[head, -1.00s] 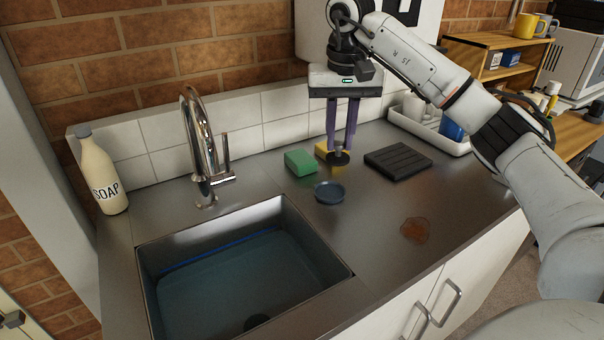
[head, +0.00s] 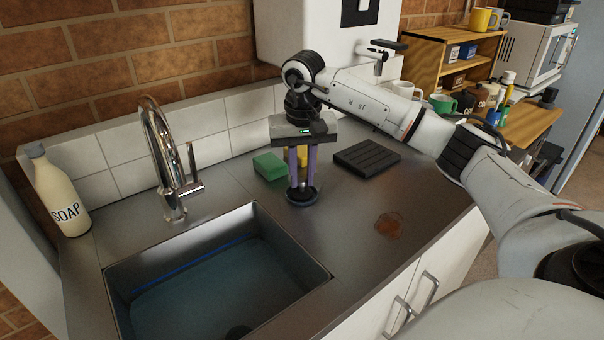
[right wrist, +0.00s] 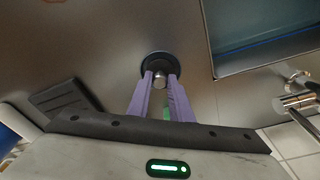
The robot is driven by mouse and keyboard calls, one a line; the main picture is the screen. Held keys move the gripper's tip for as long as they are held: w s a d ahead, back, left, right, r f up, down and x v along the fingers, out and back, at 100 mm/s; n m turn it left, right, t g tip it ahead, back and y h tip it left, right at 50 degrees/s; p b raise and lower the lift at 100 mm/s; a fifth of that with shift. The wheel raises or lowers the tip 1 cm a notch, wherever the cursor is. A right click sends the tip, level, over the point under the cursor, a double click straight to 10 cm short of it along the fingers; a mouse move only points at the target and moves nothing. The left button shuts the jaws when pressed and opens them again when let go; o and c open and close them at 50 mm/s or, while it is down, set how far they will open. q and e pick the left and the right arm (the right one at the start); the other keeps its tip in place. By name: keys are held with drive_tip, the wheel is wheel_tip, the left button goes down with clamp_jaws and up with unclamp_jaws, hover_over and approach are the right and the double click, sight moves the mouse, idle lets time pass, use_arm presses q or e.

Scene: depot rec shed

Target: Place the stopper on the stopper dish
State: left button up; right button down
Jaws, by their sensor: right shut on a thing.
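The stopper, a dark disc with a metal knob (right wrist: 160,80), is in my right gripper (head: 302,186), whose purple fingers are shut on the knob. The gripper points down over the counter, right of the sink. The small round blue-grey stopper dish (head: 302,200) is directly under the stopper, which hides most of it. In the right wrist view the stopper and the dish rim (right wrist: 157,54) look nearly concentric. I cannot tell whether the stopper touches the dish. My left gripper is not in view.
The sink (head: 318,272) holds water, left of the dish. A black ridged mat (head: 366,158) lies right, and a brown stain (head: 388,225) front right. The tap (head: 165,160) stands behind the sink.

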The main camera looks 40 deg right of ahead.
sight(302, 196)
drive_tip(key=c, duration=1.6)
unclamp_jaws()
drive_tip(key=shift+f, duration=0.15)
drive_tip(key=r, duration=0.8)
drive_tip(key=s+a+r+p, duration=0.1)
drive_tip(key=r, duration=0.3)
drive_tip(key=shift+r, duration=0.15)
